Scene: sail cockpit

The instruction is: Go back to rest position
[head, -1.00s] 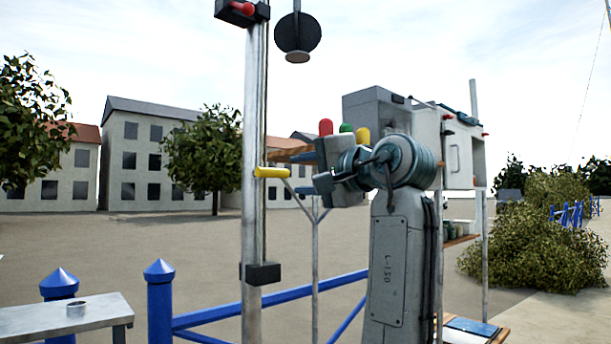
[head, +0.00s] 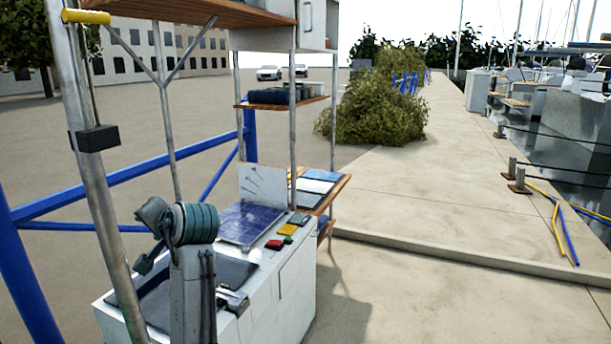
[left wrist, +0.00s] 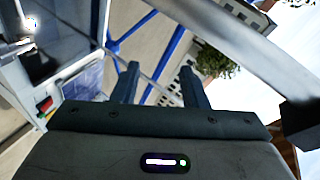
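My left gripper (left wrist: 158,78) shows in the left wrist view. Its two dark fingers are apart with nothing between them. In the head view a grey arm link of mine with a ringed blue-grey joint rises at the lower left, in front of a white console (head: 270,300). I cannot make out gripper fingers there. My right gripper is in neither view.
A metal pole (head: 95,165) with a yellow handle (head: 85,16) stands close at left; it crosses the left wrist view (left wrist: 225,50). Blue railings (head: 120,180) and wooden shelves (head: 285,103) stand behind. Paving (head: 440,170) at right is open, beside moored boats.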

